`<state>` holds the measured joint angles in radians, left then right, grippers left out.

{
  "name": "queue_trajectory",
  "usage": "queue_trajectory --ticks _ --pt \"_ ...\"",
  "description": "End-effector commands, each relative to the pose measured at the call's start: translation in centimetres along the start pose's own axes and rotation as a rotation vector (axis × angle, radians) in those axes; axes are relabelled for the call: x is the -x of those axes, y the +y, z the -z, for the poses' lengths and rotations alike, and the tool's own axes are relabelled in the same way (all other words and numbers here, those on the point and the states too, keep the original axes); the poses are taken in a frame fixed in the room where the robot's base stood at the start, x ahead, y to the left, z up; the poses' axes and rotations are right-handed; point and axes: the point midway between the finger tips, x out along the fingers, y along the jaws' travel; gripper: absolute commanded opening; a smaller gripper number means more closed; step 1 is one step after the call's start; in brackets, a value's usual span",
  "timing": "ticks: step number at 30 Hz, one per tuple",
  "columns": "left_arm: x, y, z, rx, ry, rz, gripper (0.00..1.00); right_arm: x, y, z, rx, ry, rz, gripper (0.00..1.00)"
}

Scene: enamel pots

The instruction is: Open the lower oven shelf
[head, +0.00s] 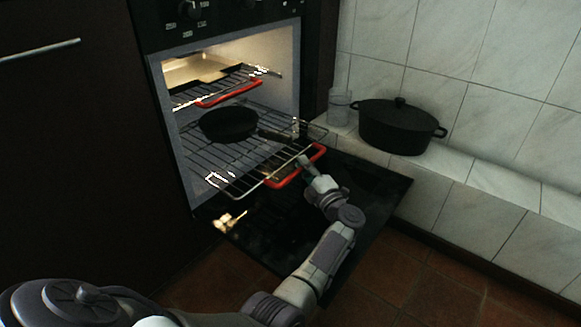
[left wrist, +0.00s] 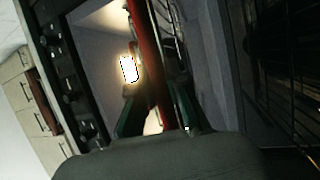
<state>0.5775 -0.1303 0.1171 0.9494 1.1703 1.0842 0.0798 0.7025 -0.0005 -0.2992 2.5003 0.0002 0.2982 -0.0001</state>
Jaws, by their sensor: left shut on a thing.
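The lower oven shelf (head: 205,163) is a wire rack sticking partly out of the oven over the lowered door. Its red front handle (head: 283,180) faces me. My left gripper (head: 304,162) is at this handle and shut on it. In the left wrist view the red bar (left wrist: 146,45) runs down between the fingers of my left gripper (left wrist: 158,112); the fingertips are partly dark. A black frying pan (head: 228,124) rests on the shelf, its handle toward the right. My right gripper is not seen.
The black oven door (head: 365,190) is folded down below the shelf. An upper rack with a red handle (head: 228,93) stays inside. A tiled ledge at right holds a black lidded pot (head: 398,127) and a glass (head: 340,107).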

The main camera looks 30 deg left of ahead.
Motion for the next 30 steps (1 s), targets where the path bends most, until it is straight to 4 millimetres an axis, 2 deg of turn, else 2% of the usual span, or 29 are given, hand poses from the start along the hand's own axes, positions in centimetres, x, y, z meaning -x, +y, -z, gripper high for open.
queue_trajectory --ticks 3,9,23,24,27,28,30 --pt "1.3 0.2 -0.6 0.000 0.002 0.003 0.00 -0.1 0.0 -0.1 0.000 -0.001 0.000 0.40" --pt "2.5 0.5 -1.0 0.000 0.004 0.002 0.00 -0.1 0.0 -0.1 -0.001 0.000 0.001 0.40" --pt "2.8 0.6 -1.2 0.000 0.003 0.002 0.00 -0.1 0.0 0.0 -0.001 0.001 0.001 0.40" --pt "2.8 0.6 -1.2 0.000 0.003 0.002 0.21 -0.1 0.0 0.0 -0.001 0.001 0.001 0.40" --pt "2.8 0.6 -1.2 0.000 0.003 0.001 0.38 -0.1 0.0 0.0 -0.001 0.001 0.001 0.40" --pt "2.8 0.6 -1.2 0.000 0.003 0.001 0.41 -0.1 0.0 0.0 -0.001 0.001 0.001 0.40" --pt "2.8 0.6 -1.2 0.000 0.003 0.001 0.41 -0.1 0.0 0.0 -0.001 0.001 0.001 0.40"
